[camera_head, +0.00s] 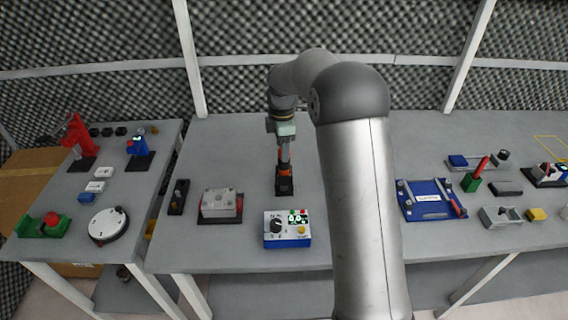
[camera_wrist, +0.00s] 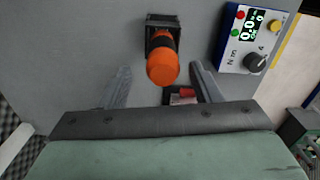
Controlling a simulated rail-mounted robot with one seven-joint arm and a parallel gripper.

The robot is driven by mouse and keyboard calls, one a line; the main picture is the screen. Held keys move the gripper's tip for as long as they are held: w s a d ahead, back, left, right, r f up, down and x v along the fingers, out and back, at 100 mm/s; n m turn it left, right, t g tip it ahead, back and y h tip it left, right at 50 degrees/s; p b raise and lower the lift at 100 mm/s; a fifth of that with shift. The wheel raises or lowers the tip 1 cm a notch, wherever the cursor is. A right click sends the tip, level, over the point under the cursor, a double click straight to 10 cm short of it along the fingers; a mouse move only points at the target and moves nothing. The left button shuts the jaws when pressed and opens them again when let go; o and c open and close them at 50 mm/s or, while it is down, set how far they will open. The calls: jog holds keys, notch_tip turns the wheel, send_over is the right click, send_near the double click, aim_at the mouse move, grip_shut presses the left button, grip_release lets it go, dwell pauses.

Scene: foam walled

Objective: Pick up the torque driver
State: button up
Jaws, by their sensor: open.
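The torque driver, seen as an orange handle with a dark collar (camera_wrist: 161,68), stands in a square black holder (camera_wrist: 160,22) in the wrist view. In the head view its orange part (camera_head: 284,152) shows below my gripper (camera_head: 284,138), above the black holder (camera_head: 284,187) on the middle table. In the wrist view my gripper (camera_wrist: 159,72) is open, with one grey finger on each side of the orange handle. Gaps show between the handle and both fingers. The driver's lower end is hidden in the holder.
A blue box with dial and display (camera_head: 288,229) stands just in front of the holder. A grey block on a dark base (camera_head: 220,204) is to its left. A blue tray (camera_head: 430,200) lies to the right, past my arm. Side tables hold several other fixtures.

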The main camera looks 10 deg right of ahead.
jog(key=shift+s+d+f+p, duration=0.15)
jog(key=shift+f+p, duration=0.45)
jog(key=shift+f, duration=1.75)
jog(key=c, duration=1.1)
notch_tip(320, 180, up, 11)
jog(key=shift+f+b, duration=0.2)
jog(key=shift+b, duration=0.45)
jog(key=shift+r+p, duration=3.55)
jog(key=shift+r, duration=0.75)
